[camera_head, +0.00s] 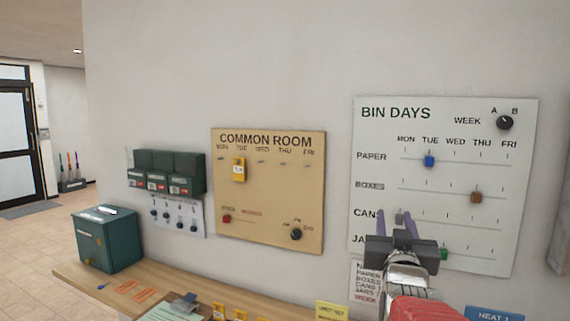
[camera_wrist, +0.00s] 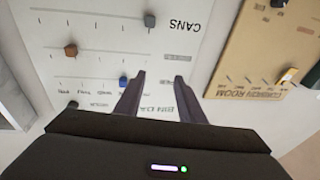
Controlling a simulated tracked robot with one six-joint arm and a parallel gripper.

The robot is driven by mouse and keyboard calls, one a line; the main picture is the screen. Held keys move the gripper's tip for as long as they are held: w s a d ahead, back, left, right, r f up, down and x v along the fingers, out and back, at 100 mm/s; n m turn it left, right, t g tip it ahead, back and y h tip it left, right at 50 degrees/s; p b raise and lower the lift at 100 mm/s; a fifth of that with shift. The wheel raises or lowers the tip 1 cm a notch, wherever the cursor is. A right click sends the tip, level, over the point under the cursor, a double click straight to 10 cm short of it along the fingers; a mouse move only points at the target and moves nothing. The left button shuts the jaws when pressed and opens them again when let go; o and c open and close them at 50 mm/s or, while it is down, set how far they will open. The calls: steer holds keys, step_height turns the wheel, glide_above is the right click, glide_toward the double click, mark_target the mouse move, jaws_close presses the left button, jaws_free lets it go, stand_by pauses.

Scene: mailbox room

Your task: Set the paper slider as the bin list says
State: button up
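The white BIN DAYS board (camera_head: 380,125) hangs on the wall at the right. The blue paper slider (camera_head: 429,161) sits on the PAPER row under TUE; it also shows in the upside-down wrist view (camera_wrist: 123,82). A small list (camera_head: 364,290) naming paper, boxes, cans, jars and week hangs below the board, partly hidden by my arm; its day entries are not readable. My gripper (camera_head: 397,226) is in front of the board's lower left part. Its fingers are apart and empty in the wrist view (camera_wrist: 160,80), with the blue slider just left of them.
A brown slider (camera_head: 476,197) is on the BOXES row, a grey one (camera_head: 399,216) on CANS, and a green one (camera_head: 444,254) on JARS. A WEEK knob (camera_head: 505,123) is at top right. The COMMON ROOM board (camera_head: 268,200) hangs left; a wooden counter (camera_head: 150,290) runs below.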

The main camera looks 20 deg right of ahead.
steer(key=s+d+r+m+h, duration=0.1)
steer(key=s+d+r+h, duration=0.3)
steer(key=d, duration=0.2)
steer(key=shift+s+r+m, duration=0.15)
steer(key=shift+r+m, duration=0.15)
steer(key=shift+r, duration=0.05)
